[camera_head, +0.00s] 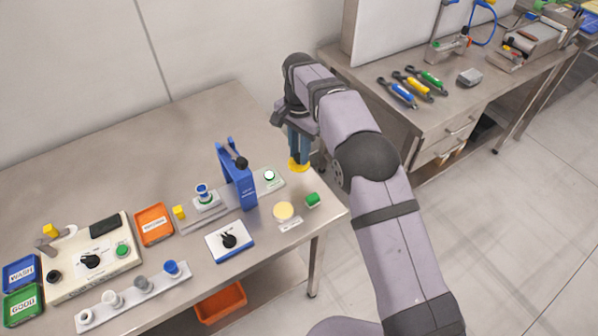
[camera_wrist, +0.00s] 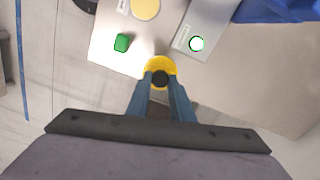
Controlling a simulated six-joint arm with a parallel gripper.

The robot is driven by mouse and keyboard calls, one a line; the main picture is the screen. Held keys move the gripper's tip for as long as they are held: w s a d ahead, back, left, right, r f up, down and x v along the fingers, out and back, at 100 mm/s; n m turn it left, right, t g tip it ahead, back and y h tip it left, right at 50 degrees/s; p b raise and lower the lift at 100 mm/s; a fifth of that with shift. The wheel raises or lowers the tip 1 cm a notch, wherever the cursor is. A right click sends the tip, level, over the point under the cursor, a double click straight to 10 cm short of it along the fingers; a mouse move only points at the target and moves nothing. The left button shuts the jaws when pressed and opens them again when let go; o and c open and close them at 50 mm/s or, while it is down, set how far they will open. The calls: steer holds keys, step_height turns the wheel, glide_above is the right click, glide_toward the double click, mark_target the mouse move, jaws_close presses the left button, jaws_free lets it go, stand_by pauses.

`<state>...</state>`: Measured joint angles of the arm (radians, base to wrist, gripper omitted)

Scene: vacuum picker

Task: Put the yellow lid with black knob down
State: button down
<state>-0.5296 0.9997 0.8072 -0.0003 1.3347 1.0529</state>
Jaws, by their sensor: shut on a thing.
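The yellow lid (camera_wrist: 158,63) with a black knob (camera_wrist: 160,77) is in my gripper (camera_wrist: 160,84). The blue fingers are shut on the knob. In the head view the lid (camera_head: 299,165) hangs under my gripper (camera_head: 299,150), near the table's right edge. I cannot tell its exact height above the table. A pale yellow disc (camera_head: 284,211) lies on the table to the lower left of the lid, with a small white label in front of it. The disc also shows at the top of the wrist view (camera_wrist: 145,8).
A green block (camera_head: 313,200) stands beside the disc. A grey plate with a white, green-ringed button (camera_head: 269,176) is left of the lid. A blue press (camera_head: 237,178) stands farther left. A white box with a black dial (camera_head: 230,242) is near the front edge.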

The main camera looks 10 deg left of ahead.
steer(key=shift+f+p, duration=1.15)
steer(key=shift+f, duration=2.65)
steer(key=shift+f, duration=0.15)
steer(key=c, duration=1.6)
jaws_free()
steer(key=shift+o, duration=0.2)
step_height(320, 180, up, 12)
steer(key=b, duration=0.3)
steer(key=shift+r, duration=0.2)
steer(key=shift+d, duration=0.1)
